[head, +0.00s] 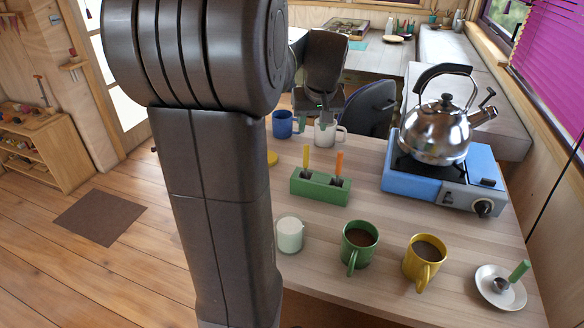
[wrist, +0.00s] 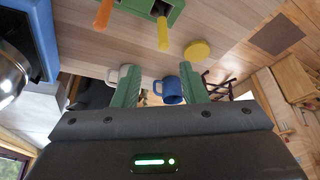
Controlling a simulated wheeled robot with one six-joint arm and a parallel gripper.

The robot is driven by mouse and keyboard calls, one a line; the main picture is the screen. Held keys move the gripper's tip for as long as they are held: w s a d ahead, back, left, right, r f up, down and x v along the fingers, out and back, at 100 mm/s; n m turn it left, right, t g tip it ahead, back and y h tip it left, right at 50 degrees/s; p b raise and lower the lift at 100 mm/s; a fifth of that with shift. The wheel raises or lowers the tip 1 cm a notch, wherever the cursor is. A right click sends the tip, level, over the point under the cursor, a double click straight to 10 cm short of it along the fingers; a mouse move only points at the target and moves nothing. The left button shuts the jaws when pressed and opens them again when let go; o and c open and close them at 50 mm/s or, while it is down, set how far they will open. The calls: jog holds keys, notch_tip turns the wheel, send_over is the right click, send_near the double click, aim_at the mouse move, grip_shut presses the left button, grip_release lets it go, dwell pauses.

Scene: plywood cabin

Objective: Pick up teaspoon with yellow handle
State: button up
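The teaspoon with the yellow handle (head: 306,159) stands upright, handle up, in a green holder block (head: 321,187) on the table. An orange-handled spoon (head: 339,164) stands in the same block to its right. In the wrist view the yellow handle (wrist: 163,33) is near the top middle, with the orange handle (wrist: 104,13) to its left. My gripper (wrist: 158,68) is open and empty, its two green fingers apart. In the head view my gripper (head: 312,118) is beyond the block, near the mugs at the table's far side. It is apart from the spoon.
A blue mug (head: 283,124) and a white mug (head: 325,133) stand near my gripper. A kettle (head: 436,130) sits on a blue stove (head: 440,178) to the right. Green (head: 359,246) and yellow (head: 424,260) mugs, a white cup (head: 289,235) and a saucer (head: 487,282) with a green-handled spoon (head: 519,271) are nearer.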

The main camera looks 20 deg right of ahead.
aim_at(307, 148)
jog(key=x, duration=0.3)
jog(key=p+x, duration=0.1)
jog(key=x, duration=0.3)
jog(key=p+x, duration=0.1)
jog(key=x, duration=0.2)
jog(key=shift+s+a+f, duration=0.25)
jog(key=shift+a+f, duration=0.1)
jog(key=shift+f, duration=0.1)
jog(key=shift+w+f, duration=0.2)
jog(key=shift+f, duration=0.35)
jog(key=shift+c, duration=0.5)
grip_shut()
